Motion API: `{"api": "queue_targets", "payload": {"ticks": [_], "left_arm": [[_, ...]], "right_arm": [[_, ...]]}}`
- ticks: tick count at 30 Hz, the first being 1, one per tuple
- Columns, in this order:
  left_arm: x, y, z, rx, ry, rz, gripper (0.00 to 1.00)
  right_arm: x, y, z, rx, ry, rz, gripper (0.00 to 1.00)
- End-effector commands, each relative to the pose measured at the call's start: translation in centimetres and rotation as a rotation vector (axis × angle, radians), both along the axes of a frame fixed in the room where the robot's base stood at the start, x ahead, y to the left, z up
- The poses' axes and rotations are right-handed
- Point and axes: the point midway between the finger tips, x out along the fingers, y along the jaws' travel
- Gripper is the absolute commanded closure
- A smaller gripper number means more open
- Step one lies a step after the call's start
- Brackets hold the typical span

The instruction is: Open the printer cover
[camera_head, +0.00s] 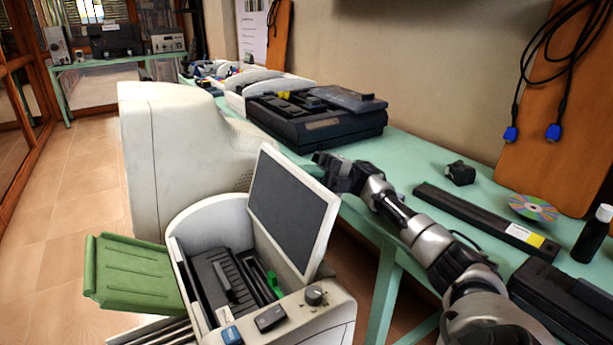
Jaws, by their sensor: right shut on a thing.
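The printer (334,318) is an off-white machine at the bottom centre, with dark parts and a green lever showing in its open top. Its cover (292,212), a dark grey panel with a light frame, stands steeply raised on the right side of the opening. My right arm reaches in from the lower right. My left gripper is not in view.
A green flap (130,272) sticks out left of the printer. A beige monitor-like case (180,150) stands behind it. The green table (415,165) along the wall holds a black machine (315,122), a black bar (480,220), a disc (533,208) and a bottle (592,236). The tiled floor at left is clear.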

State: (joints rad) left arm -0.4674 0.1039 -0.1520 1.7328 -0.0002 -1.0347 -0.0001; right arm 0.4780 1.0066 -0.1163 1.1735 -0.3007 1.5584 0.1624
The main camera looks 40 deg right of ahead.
Motion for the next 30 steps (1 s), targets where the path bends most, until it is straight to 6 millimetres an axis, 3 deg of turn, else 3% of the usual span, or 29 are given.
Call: {"api": "queue_targets", "payload": {"ticks": [1, 5, 16, 30], "left_arm": [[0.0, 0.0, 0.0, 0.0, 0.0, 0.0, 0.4], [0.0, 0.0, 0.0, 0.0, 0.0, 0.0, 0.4], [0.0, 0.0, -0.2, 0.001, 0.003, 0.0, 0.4], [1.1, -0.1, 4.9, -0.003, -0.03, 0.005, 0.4]], "right_arm": [[0.0, 0.0, 0.1, 0.001, -0.002, -0.001, 0.85], [0.0, 0.0, 0.1, 0.001, -0.001, 0.0, 0.65], [-0.1, -0.8, -0.3, -0.001, 0.001, -0.001, 0.64], [-1.8, -8.1, -2.9, 0.002, -0.002, -0.004, 0.64]]}}
